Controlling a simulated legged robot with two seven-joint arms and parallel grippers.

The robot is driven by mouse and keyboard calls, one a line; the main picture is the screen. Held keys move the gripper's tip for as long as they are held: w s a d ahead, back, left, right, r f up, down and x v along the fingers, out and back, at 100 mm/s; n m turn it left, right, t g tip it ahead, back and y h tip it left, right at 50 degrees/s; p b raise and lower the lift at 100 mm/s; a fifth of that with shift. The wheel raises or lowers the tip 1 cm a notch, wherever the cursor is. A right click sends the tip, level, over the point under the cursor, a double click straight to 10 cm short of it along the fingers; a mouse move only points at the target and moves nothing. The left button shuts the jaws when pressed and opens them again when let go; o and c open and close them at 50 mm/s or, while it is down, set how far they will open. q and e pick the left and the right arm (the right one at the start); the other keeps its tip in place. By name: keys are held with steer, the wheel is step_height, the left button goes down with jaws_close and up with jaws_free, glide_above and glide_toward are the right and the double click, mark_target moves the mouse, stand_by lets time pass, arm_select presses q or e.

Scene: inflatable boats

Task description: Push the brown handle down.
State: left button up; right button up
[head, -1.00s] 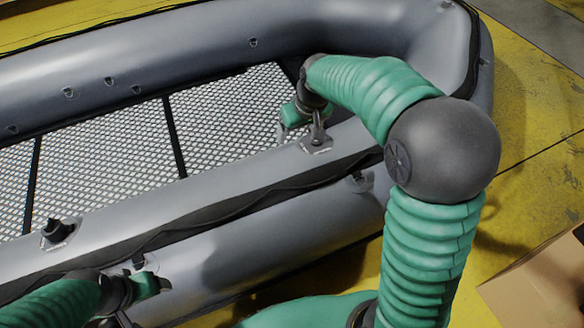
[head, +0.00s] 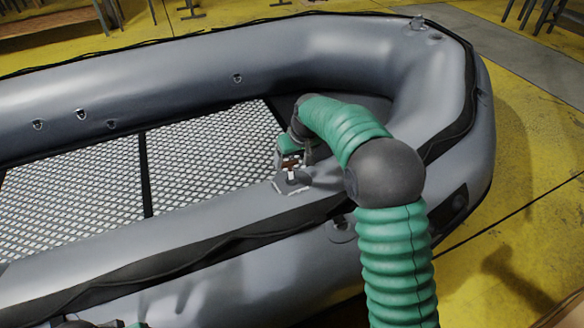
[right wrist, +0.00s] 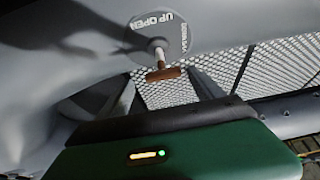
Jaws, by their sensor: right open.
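The brown handle (head: 291,163) is a short crossbar on a pale stem, standing up from a round plate (head: 293,184) on the boat's near grey tube. In the right wrist view, the brown handle (right wrist: 163,74) shows in front of a plate (right wrist: 158,32) lettered "UP OPEN". My right gripper (head: 288,154) is at the handle, open and empty. In the right wrist view its grey fingers (right wrist: 165,92) are spread to either side of the handle; I cannot tell whether they touch it. Only a sliver of my left gripper (head: 136,324) shows at the bottom edge.
The grey inflatable boat (head: 330,62) fills most of the head view, with a patterned floor (head: 215,157) inside. Yellow ground (head: 530,200) is open to the right. Metal stand legs (head: 540,14) show at the top right.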

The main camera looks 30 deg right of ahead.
steer(key=shift+w+f, duration=0.25)
steer(key=shift+f, duration=0.4)
steer(key=shift+w+a+f, duration=0.1)
steer(key=shift+a, duration=0.15)
jaws_close()
